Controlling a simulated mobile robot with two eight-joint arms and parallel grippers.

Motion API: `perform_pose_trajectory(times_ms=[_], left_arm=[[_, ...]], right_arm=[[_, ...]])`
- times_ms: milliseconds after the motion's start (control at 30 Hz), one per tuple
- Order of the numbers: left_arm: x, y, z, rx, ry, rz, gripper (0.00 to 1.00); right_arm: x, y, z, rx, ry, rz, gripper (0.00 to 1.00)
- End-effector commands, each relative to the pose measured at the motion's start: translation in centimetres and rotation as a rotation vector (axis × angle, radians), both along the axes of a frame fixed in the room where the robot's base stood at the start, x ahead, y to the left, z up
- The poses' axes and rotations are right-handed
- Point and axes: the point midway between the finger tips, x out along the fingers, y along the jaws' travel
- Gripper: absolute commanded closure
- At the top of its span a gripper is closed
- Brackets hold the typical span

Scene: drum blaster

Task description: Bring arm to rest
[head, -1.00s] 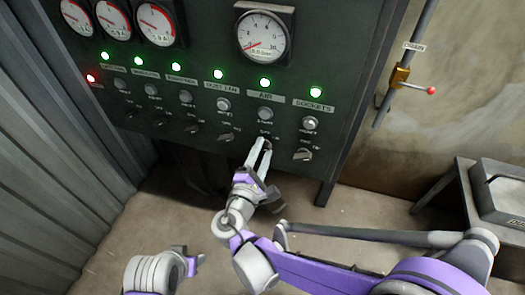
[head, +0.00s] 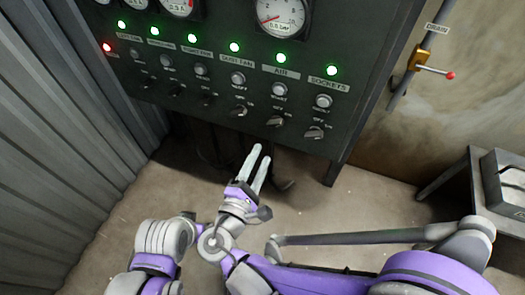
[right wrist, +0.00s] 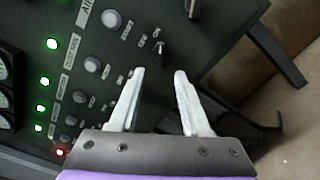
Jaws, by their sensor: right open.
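My right gripper (head: 258,168) is open and empty, just below the front of the dark control panel (head: 185,105). Its two pale fingers point up toward the panel without touching it in the head view. In the right wrist view the same gripper (right wrist: 160,100) shows its fingers apart, with a dark rotary switch (right wrist: 159,48) beyond them. My right arm (head: 330,280) reaches in from the lower right. My left arm (head: 160,245) shows at the bottom left; its gripper's fingers cannot be made out.
The panel has a row of lamps, several green and one red (head: 107,47), over buttons and rotary switches (head: 275,121). A drain valve (head: 420,60) is on the right wall. A grey box (head: 505,180) stands on a table at right. Corrugated metal (head: 60,130) borders the left.

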Motion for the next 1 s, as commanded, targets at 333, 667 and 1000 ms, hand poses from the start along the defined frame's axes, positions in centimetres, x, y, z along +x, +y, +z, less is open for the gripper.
perform_pose_trajectory(times_ms=[333,667,1000], left_arm=[[0.0,0.0,0.0,0.000,0.000,0.000,0.50],[0.0,0.0,0.0,0.000,0.000,0.000,0.50],[0.0,0.0,0.0,0.000,0.000,0.000,0.50]], right_arm=[[0.0,0.0,0.0,0.000,0.000,0.000,0.53],[1.0,-5.5,-2.3,0.139,0.133,-0.104,0.53],[-5.8,-20.1,-9.8,0.917,0.464,-0.579,0.53]])
